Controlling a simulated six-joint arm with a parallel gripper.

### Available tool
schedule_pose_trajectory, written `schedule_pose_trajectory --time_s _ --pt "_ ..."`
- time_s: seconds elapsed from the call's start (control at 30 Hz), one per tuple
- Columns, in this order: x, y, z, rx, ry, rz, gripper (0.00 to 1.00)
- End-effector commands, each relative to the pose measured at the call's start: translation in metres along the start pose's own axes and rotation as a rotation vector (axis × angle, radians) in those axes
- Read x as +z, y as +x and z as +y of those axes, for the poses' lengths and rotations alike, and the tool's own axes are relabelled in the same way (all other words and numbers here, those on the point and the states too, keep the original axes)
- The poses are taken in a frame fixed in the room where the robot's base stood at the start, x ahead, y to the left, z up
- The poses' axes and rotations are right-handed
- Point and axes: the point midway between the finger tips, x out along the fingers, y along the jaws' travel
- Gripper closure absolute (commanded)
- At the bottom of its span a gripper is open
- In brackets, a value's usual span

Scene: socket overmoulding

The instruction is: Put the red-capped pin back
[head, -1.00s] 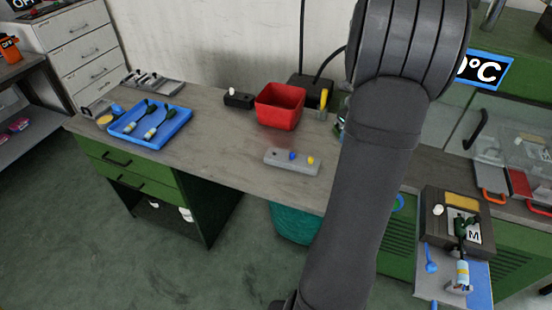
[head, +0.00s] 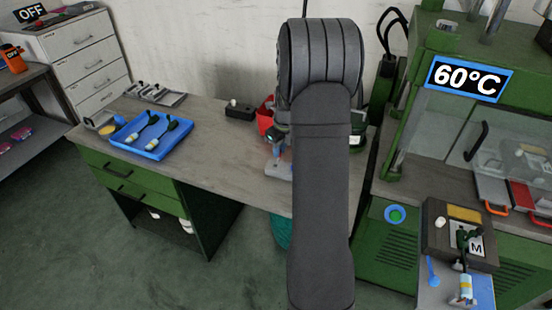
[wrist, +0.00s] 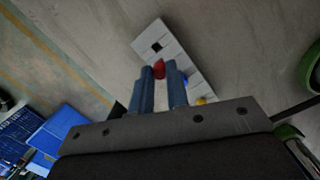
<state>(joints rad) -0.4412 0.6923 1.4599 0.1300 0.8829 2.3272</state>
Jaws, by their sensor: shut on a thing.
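My gripper (wrist: 160,72) is shut on the red-capped pin (wrist: 159,69); the red cap shows between the two blue fingertips in the wrist view. The pin's shank is hidden. The grey block (wrist: 174,48) lies beneath, with an empty dark square hole (wrist: 156,46) just beyond the fingertips. A yellow-capped pin (wrist: 201,100) and part of a blue-capped pin (wrist: 187,79) show to the right of the fingers. In the head view my gripper (head: 277,150) is above the grey block (head: 274,171), which is mostly hidden behind my arm.
A red bin (head: 264,113), partly hidden by my arm, and a black box with a white knob (head: 240,110) stand behind the block. A blue tray (head: 153,149) with two tools lies to the left. The bench between tray and block is clear.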

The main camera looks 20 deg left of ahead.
Motion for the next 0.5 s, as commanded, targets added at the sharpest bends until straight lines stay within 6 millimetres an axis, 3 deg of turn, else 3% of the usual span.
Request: schedule_pose_trajectory --time_s 0.17,0.5 --pt "0.011 0.010 0.004 -0.001 0.000 -0.001 1.00" --pt "0.005 0.049 0.004 0.001 0.001 -0.001 1.00"
